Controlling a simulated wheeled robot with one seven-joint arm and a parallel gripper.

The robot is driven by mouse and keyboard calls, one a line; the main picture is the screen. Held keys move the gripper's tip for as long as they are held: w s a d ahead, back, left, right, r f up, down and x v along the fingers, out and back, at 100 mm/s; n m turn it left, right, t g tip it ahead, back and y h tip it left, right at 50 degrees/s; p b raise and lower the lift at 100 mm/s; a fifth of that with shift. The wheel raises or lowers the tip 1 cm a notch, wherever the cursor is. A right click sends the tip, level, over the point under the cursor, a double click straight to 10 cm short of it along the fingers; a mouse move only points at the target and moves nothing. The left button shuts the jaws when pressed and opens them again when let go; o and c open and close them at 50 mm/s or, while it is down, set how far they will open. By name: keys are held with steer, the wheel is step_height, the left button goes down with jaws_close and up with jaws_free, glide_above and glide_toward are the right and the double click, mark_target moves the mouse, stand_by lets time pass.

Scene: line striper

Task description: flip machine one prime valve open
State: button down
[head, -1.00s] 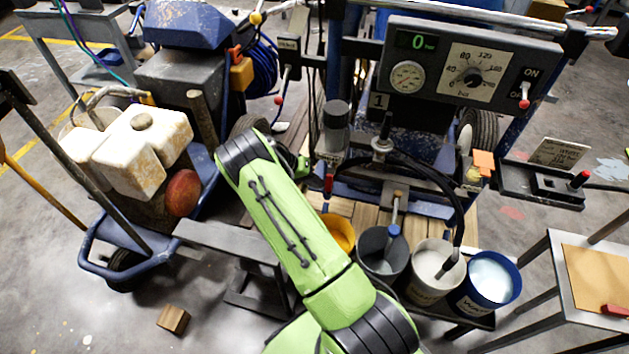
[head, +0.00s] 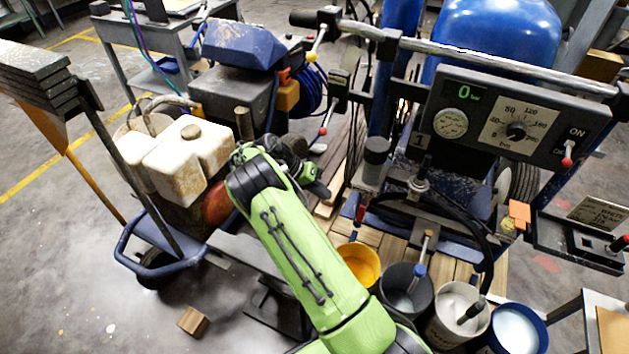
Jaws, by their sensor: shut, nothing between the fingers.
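The handle points roughly downward. My gripper (head: 318,187) is shut and empty, left of this lever and apart from it. My own wrist partly hides the gripper.
A yellow bucket (head: 358,264), a grey bucket (head: 405,290) and other paint buckets stand below the machine. Another striper with a white tank (head: 188,155) is at left. A red-tipped lever (head: 322,131) hangs from a post behind my gripper. A wooden block (head: 193,321) lies on the floor.

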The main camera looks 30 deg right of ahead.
steer(key=shift+p+v, duration=0.35)
steer(key=shift+v, duration=1.6)
